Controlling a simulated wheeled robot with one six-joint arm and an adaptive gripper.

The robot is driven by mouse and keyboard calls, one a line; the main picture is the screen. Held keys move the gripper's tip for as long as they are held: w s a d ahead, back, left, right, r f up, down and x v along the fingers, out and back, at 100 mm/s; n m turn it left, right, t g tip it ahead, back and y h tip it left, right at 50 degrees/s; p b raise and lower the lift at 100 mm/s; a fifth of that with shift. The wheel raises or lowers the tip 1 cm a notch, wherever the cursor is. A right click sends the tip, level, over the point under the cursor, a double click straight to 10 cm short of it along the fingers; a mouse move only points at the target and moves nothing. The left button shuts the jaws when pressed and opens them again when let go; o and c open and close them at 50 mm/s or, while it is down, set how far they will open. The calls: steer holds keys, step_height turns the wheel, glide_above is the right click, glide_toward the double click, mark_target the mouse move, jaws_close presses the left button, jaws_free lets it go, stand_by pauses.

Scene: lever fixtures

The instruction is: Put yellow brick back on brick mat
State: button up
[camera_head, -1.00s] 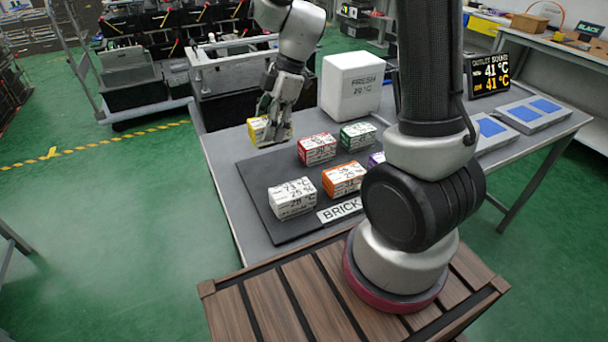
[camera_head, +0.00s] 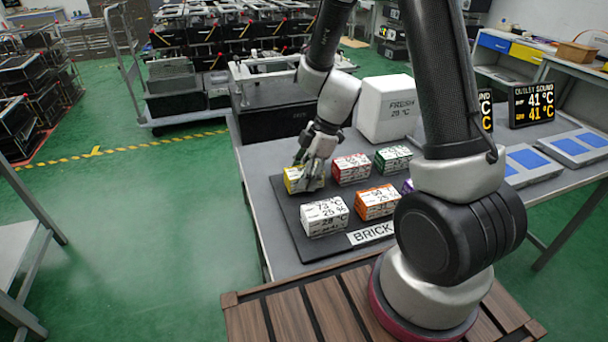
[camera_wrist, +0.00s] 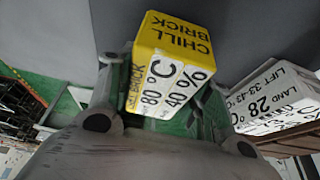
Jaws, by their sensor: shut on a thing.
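The yellow brick (camera_head: 292,181) is at the far left corner of the dark brick mat (camera_head: 287,212), left of the red brick and behind the white one. My gripper (camera_head: 308,178) is shut on it from above. In the wrist view, the yellow brick (camera_wrist: 178,68) sits between my two fingers, its yellow "CHILL BRICK" face and a white printed face showing. It looks level and very low over the mat. Its underside is hidden, so I cannot tell whether it touches the mat.
A white brick (camera_head: 324,217), red brick (camera_head: 351,169), orange brick (camera_head: 377,203) and green brick (camera_head: 393,159) stand on the mat. A purple brick (camera_head: 407,187) is mostly hidden by my arm. A white "FRESH" box (camera_head: 386,110) stands behind the mat.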

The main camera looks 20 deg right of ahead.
steer(key=shift+f, duration=0.1)
steer(key=o, duration=1.2)
steer(key=shift+o, duration=0.2)
steer(key=v, duration=1.1)
steer(key=shift+d+r, duration=0.1)
steer(key=shift+r, duration=0.15)
steer(key=s+d+r+m+t+h, duration=0.2)
steer(key=s+d+r+m, duration=0.3)
steer(key=s+r+m, duration=0.2)
steer(key=s+d+r+m+t+h, duration=0.2)
steer(key=s+d+r+m, duration=0.3)
steer(key=s+r+m, duration=0.3)
steer(key=shift+s+d+r+m, duration=0.3)
steer(key=shift+s+m, duration=1.2)
steer(key=shift+s, duration=0.5)
